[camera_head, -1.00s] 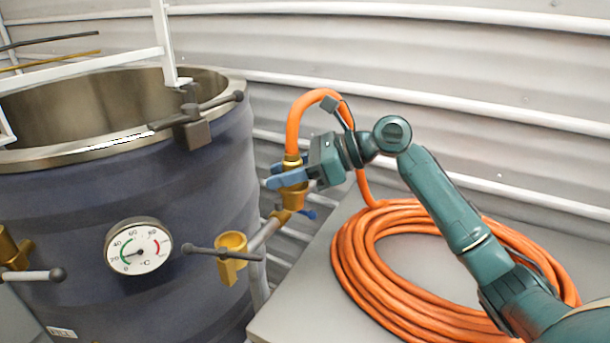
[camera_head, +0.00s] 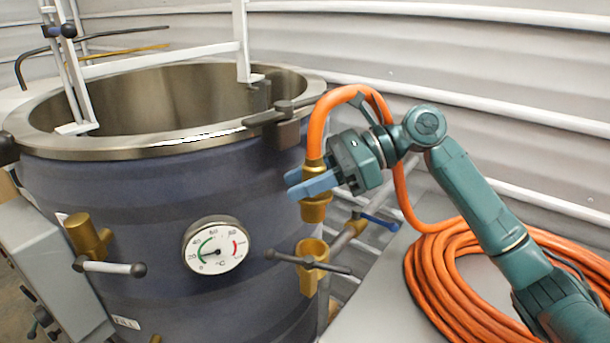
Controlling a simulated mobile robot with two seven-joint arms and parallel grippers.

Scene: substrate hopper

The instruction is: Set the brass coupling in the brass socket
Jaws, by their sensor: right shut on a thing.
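The brass coupling (camera_head: 315,211) sits on the end of the orange hose. My right gripper (camera_head: 308,186) has its blue fingers shut on the coupling and holds it roughly upright, to the right of the tank's wall. The brass socket (camera_head: 309,273), with a dark lever across it, is on the tank's right side. The coupling appears above the socket in the picture, with a small gap between them. The socket's opening is partly visible, and exact depth alignment cannot be told. My left gripper is not in view.
The open blue tank (camera_head: 165,200) carries a dial gauge (camera_head: 215,245) and another brass fitting (camera_head: 88,238) with a lever on its left. A pipe with a blue handle (camera_head: 381,222) runs behind the socket. Coiled orange hose (camera_head: 440,285) lies on a grey surface (camera_head: 375,300) at right.

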